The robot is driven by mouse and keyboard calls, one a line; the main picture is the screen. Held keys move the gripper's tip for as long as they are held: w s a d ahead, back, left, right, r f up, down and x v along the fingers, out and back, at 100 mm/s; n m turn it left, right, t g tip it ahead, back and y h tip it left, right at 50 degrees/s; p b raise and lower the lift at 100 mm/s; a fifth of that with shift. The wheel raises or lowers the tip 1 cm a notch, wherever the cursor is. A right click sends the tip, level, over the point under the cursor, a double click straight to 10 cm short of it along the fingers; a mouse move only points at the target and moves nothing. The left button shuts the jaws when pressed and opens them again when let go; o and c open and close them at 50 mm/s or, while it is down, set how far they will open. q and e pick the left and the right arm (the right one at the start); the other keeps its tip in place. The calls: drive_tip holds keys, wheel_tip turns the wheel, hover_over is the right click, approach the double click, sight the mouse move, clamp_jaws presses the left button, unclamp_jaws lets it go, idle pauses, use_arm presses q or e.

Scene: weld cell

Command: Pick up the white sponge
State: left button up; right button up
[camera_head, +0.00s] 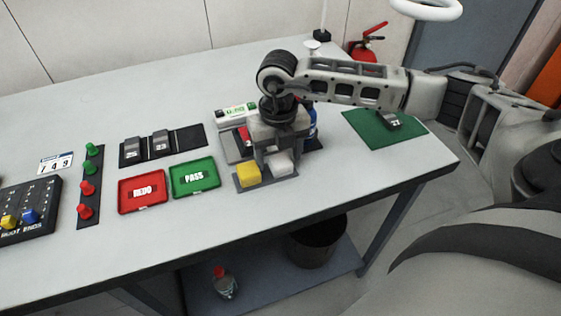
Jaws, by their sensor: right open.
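A white sponge (281,164) sits on the right side of a small grey tray (240,186) on the table. A yellow sponge-like block (249,173) is just left of it on the same tray. My right gripper (270,162) points down over this tray from my right arm, its fingers open just behind the two blocks. The picture is too small to tell whether a finger touches the white sponge. The gripper hides part of the tray and the things behind. My left gripper is out of view.
A red REDO tray (142,191) and a green PASS tray (195,177) lie left of the gripper. A blue bottle (312,122) stands close behind it. A green mat (384,131) with a dark block lies to the right. The table front is clear.

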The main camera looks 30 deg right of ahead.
sight(278, 156)
drive_tip(key=c, duration=1)
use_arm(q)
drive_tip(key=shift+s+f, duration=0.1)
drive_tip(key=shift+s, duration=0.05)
use_arm(e)
drive_tip(key=shift+c, duration=0.2)
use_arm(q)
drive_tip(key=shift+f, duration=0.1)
use_arm(e)
drive_tip(key=shift+r, duration=0.15)
drive_tip(key=shift+r, duration=0.3)
wheel_tip(278, 156, up, 2)
drive_tip(key=shift+r+b, duration=0.1)
drive_tip(key=shift+b, duration=0.5)
use_arm(q)
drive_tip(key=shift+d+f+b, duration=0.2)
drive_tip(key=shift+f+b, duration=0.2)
drive_tip(key=shift+b, duration=0.4)
use_arm(e)
drive_tip(key=s+a+r, duration=0.5)
drive_tip(key=s+r, duration=0.5)
drive_tip(key=s, duration=0.3)
